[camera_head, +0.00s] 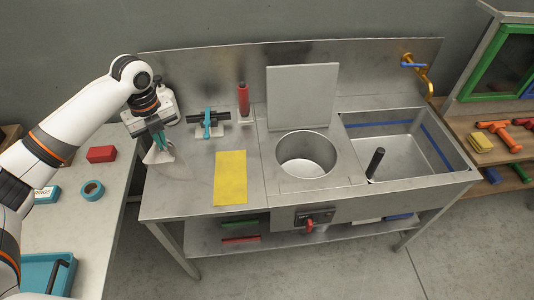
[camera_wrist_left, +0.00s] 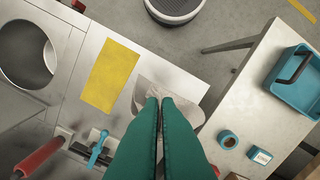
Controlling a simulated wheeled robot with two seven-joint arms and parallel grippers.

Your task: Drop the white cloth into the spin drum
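The white cloth (camera_head: 160,157) hangs from the tips of my left gripper (camera_head: 159,141) above the left part of the steel bench. In the left wrist view the green fingers (camera_wrist_left: 159,99) are together, with the pale cloth (camera_wrist_left: 143,88) bunched at their tips and spreading to both sides. The spin drum (camera_head: 306,152) is a round steel opening in the bench, right of the gripper. Its square lid (camera_head: 301,96) stands raised behind it. The drum also shows at the left of the left wrist view (camera_wrist_left: 32,62). My right gripper is in neither view.
A yellow cloth (camera_head: 230,178) lies flat between gripper and drum. Behind it stand a teal-handled device (camera_head: 207,123) and a red-handled tool (camera_head: 243,99). Right of the drum is a sink (camera_head: 430,150) with a black upright handle (camera_head: 375,163). A side table (camera_head: 85,235) stands left.

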